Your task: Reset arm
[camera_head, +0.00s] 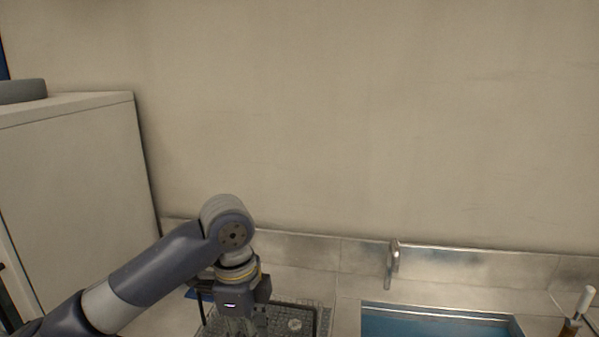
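My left arm comes in from the lower left and bends down at its wrist. My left gripper (240,322) points downward at the bottom of the view, in front of a dark grey textured tray or rack (308,306) on the counter. Its fingertips are at or below the picture's edge, so I cannot tell whether it is open or shut, or whether it holds anything. My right arm and gripper are not in view.
A pale cabinet (75,175) stands at the left with a grey round object (22,91) on top. A metal faucet (394,262) rises by a blue-filled sink (435,324). A white-handled item (584,302) is at the lower right. The wall behind is bare.

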